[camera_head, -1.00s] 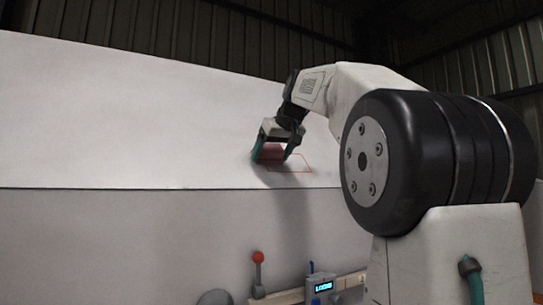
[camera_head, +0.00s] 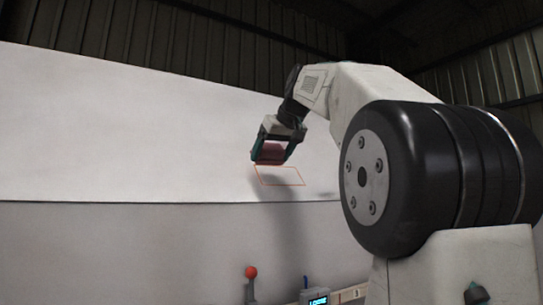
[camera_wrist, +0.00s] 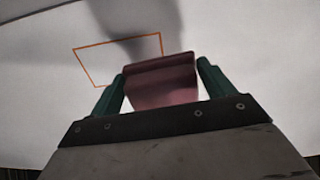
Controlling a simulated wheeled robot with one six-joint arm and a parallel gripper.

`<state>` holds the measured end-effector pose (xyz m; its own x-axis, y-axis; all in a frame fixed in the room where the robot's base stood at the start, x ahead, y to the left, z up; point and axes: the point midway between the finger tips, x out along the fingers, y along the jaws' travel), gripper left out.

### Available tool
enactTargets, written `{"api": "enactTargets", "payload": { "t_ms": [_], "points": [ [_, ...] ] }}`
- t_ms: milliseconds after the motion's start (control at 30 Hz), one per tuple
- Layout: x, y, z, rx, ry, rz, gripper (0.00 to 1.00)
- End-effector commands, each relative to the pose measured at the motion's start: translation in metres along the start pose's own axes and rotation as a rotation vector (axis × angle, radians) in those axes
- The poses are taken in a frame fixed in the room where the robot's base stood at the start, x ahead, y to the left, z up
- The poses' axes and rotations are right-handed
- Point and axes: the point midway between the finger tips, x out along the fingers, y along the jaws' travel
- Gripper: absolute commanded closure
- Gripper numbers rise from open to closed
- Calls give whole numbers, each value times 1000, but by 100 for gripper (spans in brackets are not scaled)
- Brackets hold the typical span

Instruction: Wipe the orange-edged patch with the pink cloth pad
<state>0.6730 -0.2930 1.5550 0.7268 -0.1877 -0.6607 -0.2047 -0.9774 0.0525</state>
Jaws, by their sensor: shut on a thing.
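My gripper (camera_head: 271,159) is shut on the pink cloth pad (camera_head: 269,153), which sits between its two green fingers. The pad also shows in the wrist view (camera_wrist: 162,82), held level across the fingers. The orange-edged patch (camera_head: 282,177) is a thin outline on the white panel. In the head view the pad is just above and left of the patch, overlapping its upper edge. In the wrist view the patch (camera_wrist: 102,60) lies beyond the pad to the left, its near right corner hidden by the pad. The pad looks clear of the panel, with a shadow below it.
The white hull panel (camera_head: 120,130) is broad and bare around the patch, with a seam under it and a greyer face below. A red-knobbed lever (camera_head: 251,273) and a small box with a lit display (camera_head: 317,299) stand at the bottom.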

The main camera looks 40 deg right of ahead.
Motion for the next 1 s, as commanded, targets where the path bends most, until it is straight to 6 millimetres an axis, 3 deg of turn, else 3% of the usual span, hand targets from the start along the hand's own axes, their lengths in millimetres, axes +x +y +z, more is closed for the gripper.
{"api": "enactTargets", "payload": {
  "t_ms": [433, 1000],
  "points": [
    [-44, 0, 0, 0, 2, 1, 39],
    [-58, 0, 0, 0, 2, 1, 39]
  ]
}}
